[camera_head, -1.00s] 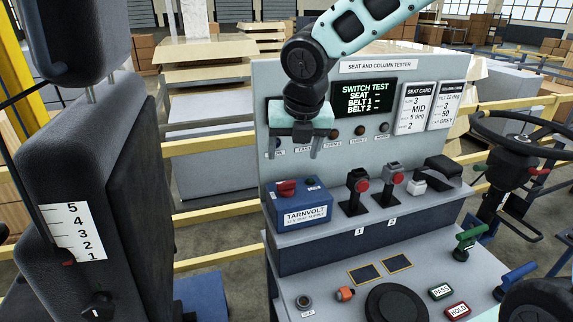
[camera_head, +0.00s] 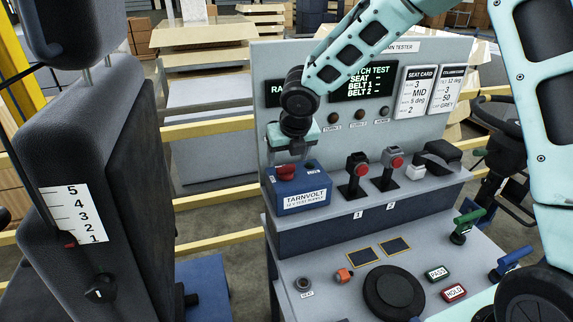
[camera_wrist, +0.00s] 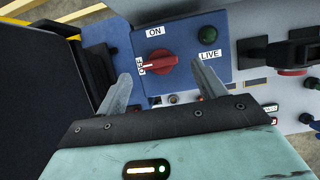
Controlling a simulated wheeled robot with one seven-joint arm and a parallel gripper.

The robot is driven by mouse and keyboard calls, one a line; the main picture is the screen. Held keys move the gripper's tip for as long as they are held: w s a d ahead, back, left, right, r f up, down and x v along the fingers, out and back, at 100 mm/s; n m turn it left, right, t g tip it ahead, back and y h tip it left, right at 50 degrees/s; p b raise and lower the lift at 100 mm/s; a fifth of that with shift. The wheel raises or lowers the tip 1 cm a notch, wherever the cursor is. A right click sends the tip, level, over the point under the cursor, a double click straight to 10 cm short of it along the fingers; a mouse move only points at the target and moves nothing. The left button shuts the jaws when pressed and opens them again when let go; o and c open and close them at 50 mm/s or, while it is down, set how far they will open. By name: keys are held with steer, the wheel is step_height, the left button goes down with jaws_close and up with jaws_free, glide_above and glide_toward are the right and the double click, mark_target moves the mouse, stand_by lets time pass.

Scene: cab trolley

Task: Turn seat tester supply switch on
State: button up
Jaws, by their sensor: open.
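The seat tester supply is a blue box (camera_head: 303,205) labelled TARNVOLT on the tester's upper shelf, at its left end. On its top is a red rotary switch (camera_wrist: 157,63), also visible in the head view (camera_head: 286,173). In the wrist view its pointer lies toward the OFF label, with the ON label (camera_wrist: 156,31) a quarter turn away. A dark green LIVE lamp (camera_wrist: 208,33) sits beside it and looks unlit. My gripper (camera_wrist: 160,85) is open above the box. Its fingers stand on either side of the switch in the picture, and contact cannot be seen.
The tester's back panel (camera_head: 262,72) rises behind the box. Two levers with red knobs (camera_head: 359,168) stand to its right. A dark seat (camera_head: 85,190) stands at the left. My arm crosses in front of the display (camera_head: 375,85).

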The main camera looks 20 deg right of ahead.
mark_target(286, 166)
steer(key=shift+x, duration=1.8)
steer(key=c, duration=1)
